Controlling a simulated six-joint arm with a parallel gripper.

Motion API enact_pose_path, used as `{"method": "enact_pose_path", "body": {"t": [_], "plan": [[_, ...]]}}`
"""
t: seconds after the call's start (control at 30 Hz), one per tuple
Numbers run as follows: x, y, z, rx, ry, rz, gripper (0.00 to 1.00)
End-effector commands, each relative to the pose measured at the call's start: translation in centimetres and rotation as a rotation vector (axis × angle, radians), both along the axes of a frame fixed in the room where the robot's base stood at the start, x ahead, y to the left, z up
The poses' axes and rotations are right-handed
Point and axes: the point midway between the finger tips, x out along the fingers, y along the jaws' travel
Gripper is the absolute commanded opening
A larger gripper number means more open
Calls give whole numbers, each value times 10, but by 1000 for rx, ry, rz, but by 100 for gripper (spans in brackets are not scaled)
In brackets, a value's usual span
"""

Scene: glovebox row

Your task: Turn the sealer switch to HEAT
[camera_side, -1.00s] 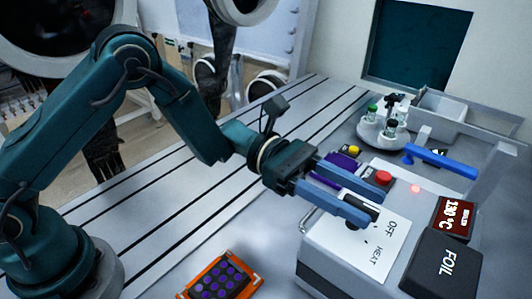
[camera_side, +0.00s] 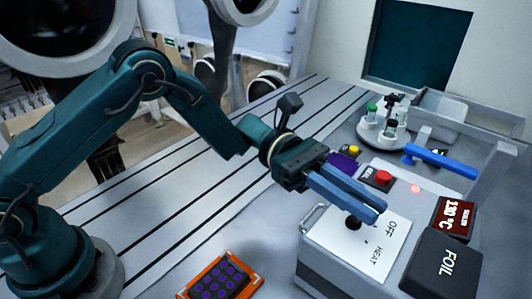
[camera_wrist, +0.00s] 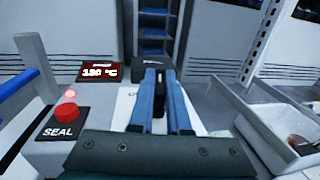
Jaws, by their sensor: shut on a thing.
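The sealer switch is a black knob (camera_side: 353,223) on a white plate (camera_side: 385,255) marked OFF and HEAT, on top of the grey sealer box. My gripper (camera_side: 375,211) is over the plate, its two blue fingers close together. In the wrist view my gripper (camera_wrist: 160,78) has the black knob (camera_wrist: 159,98) between its fingers, and a pale mark shows on it. The fingers hide much of the knob, so I cannot tell which label it points to.
A red SEAL button (camera_side: 383,177), a display (camera_side: 454,218) reading 130 °C and a black FOIL block (camera_side: 441,265) surround the plate. A blue bar (camera_side: 440,160) stands behind. A round vial rack (camera_side: 381,135) is farther back. An orange tray (camera_side: 220,277) lies at the front.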

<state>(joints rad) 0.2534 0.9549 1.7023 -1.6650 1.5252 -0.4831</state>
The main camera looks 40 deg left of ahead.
Motion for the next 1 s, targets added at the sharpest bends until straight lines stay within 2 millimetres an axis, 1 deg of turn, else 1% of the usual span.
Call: {"method": "enact_pose_path", "body": {"t": [0.3,0.53,1.0], "plan": [[2,-1,1,-6,-4,-150,0],[2,-1,2,-4,-4,-228,0],[1,0,1,0,-5,-254,0]]}}
